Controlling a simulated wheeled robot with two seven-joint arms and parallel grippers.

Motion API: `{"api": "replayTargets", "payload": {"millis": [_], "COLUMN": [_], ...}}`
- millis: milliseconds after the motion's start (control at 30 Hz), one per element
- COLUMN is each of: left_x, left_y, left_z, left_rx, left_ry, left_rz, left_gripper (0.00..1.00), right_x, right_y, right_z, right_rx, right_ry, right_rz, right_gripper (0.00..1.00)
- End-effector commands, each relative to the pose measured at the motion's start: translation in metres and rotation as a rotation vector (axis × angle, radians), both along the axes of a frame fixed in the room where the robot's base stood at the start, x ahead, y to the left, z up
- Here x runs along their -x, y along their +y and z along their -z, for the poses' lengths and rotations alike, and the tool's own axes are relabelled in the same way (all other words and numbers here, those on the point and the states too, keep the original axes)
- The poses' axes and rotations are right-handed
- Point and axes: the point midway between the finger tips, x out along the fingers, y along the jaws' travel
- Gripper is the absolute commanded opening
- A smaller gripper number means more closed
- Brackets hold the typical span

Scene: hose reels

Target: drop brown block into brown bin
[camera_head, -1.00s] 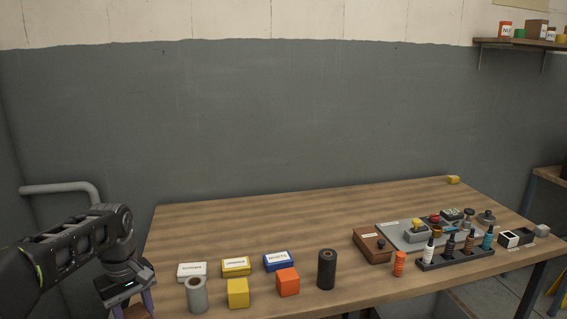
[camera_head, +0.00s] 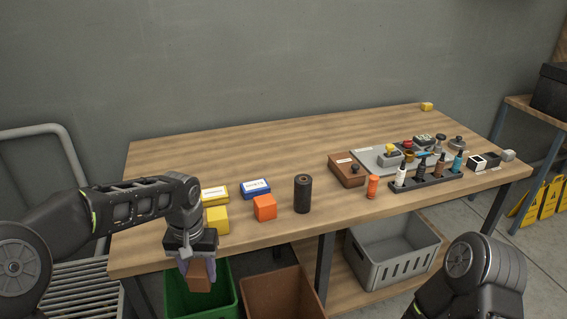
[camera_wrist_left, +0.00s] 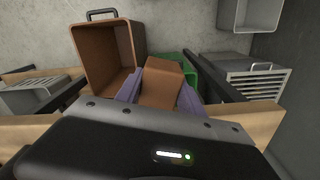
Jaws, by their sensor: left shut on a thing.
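My left gripper (camera_head: 197,262) is shut on the brown block (camera_head: 199,277) in front of the table's front edge. In the head view the block hangs over the green bin (camera_head: 178,296), left of the brown bin (camera_head: 280,292). In the left wrist view the block (camera_wrist_left: 162,84) sits between the purple fingers of my left gripper (camera_wrist_left: 160,95). The open brown bin (camera_wrist_left: 104,50) lies beside it there, empty as far as it shows. My right arm shows at the lower right of the head view, but its gripper does not.
A grey crate (camera_head: 395,256) stands on the lower shelf right of the brown bin. The wooden table (camera_head: 300,133) holds a yellow block (camera_head: 216,220), an orange block (camera_head: 265,207), a dark cylinder (camera_head: 303,193) and a bottle rack (camera_head: 430,186).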

Motion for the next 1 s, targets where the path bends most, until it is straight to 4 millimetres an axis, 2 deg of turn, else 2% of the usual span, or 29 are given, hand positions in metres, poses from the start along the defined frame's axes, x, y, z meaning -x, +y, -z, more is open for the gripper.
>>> {"api": "replayTargets", "payload": {"millis": [167,400,500,633,1000], "left_x": [-0.001,0.0,0.0,0.0,0.0], "left_y": [0.0,0.0,0.0,0.0,0.0], "left_z": [-0.038,-0.104,-0.122,-0.13,-0.127], "left_rx": [0.0,0.0,0.0,0.0,0.0], "left_ry": [-0.002,-0.001,-0.001,0.0,-0.001], "left_rz": [-0.001,0.0,0.001,-0.001,-0.001], "left_gripper": [0.01,0.01,0.01,0.01,0.01], "right_x": [0.002,0.007,0.009,0.01,0.01], "right_y": [-0.002,-0.006,-0.007,-0.008,-0.008], "right_z": [-0.034,-0.093,-0.108,-0.115,-0.112], "right_rx": [0.005,0.019,0.022,0.026,0.027], "right_ry": [0.008,0.03,0.038,0.044,0.043], "right_rz": [0.002,0.006,0.007,0.007,0.009], "right_gripper": [0.36,0.36,0.36,0.36,0.36]}}
